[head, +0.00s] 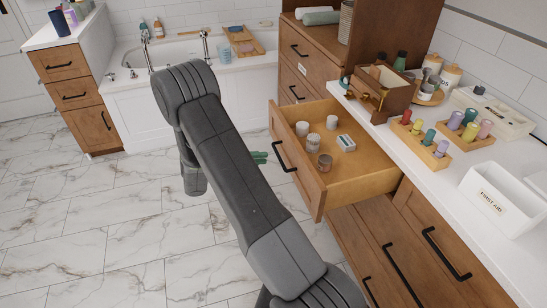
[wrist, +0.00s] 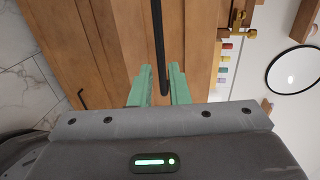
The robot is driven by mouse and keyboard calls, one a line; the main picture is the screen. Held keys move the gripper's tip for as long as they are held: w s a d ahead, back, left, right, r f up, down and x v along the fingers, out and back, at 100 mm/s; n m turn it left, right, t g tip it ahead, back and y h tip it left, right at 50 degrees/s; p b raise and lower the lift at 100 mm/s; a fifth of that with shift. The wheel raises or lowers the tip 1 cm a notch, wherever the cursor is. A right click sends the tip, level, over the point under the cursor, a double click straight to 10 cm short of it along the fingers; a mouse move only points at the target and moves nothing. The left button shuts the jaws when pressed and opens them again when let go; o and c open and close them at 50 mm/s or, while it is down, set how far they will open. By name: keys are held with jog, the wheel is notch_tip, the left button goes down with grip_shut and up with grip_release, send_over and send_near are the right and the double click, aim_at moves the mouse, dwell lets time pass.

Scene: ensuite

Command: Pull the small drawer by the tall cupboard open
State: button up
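A wooden drawer (head: 312,190) under the white counter, beside the tall wooden cupboard (head: 395,30), stands far out. Its black bar handle (head: 284,157) is on its front. Inside are several small pots and a small white box. My gripper (head: 258,157) shows only as green fingertips past my arm, just left of this handle, and the arm hides the rest. In the wrist view my gripper (wrist: 160,88) has its two green fingers apart, with a black bar handle (wrist: 161,45) between them. A gap shows on each side of the bar; no grip on it is visible.
The counter (head: 390,140) holds a wooden box, bottle racks and a white first aid bin (head: 500,195). Other closed drawers (head: 390,250) lie below. A bathtub (head: 185,60) and a small drawer cabinet (head: 75,85) stand at the back. The marble floor at left is clear.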

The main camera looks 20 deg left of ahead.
jog(key=v, duration=0.6)
jog(key=shift+s+a, duration=0.2)
jog(key=shift+d, duration=0.1)
jog(key=x, duration=1.4)
jog(key=shift+w+r, duration=0.1)
jog(key=shift+r, duration=0.05)
